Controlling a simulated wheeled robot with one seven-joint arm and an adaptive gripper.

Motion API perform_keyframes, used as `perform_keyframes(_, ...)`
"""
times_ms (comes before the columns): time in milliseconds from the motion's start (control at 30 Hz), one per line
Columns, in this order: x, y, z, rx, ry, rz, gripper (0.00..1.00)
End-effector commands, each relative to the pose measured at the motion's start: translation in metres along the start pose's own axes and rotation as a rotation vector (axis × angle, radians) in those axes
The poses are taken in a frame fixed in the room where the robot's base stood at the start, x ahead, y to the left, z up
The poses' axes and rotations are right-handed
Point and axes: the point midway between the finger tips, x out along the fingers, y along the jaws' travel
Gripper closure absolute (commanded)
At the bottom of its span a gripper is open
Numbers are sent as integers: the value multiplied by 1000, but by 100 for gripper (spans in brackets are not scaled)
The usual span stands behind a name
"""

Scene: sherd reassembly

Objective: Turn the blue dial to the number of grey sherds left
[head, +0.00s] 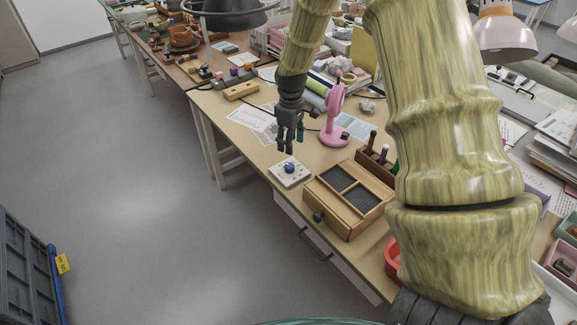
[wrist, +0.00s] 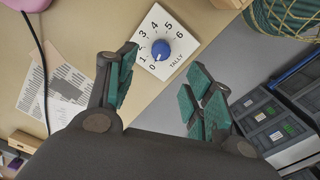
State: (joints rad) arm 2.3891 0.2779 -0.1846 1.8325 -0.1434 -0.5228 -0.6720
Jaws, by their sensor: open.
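The blue dial (head: 290,168) sits on a white square plate near the front edge of the wooden table. In the wrist view the blue dial (wrist: 161,49) is ringed by numbers from 0 to 6, with the word TALLY on the plate (wrist: 180,57). Its pointer is too small to read surely. My gripper (head: 289,147) points down just above and behind the dial in the head view. Its green-padded fingers (wrist: 163,70) are open and empty, with the dial beyond them, between the tips. I cannot make out any grey sherds.
A wooden box (head: 322,208) with two dark-lined compartments stands right of the dial. A pink lamp or fan (head: 334,118) and printed papers (head: 252,121) lie behind. A red bowl (head: 391,256) is at the right. Open floor (head: 140,190) lies left of the table.

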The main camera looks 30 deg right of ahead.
Motion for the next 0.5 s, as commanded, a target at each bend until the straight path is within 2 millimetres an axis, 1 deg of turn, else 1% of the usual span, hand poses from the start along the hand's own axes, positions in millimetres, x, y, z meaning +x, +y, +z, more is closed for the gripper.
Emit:
perform_keyframes(167,14,-2,-2,-3,-3,-2,48)
perform_keyframes(500,59,-1,0,-1,-3,-2,48)
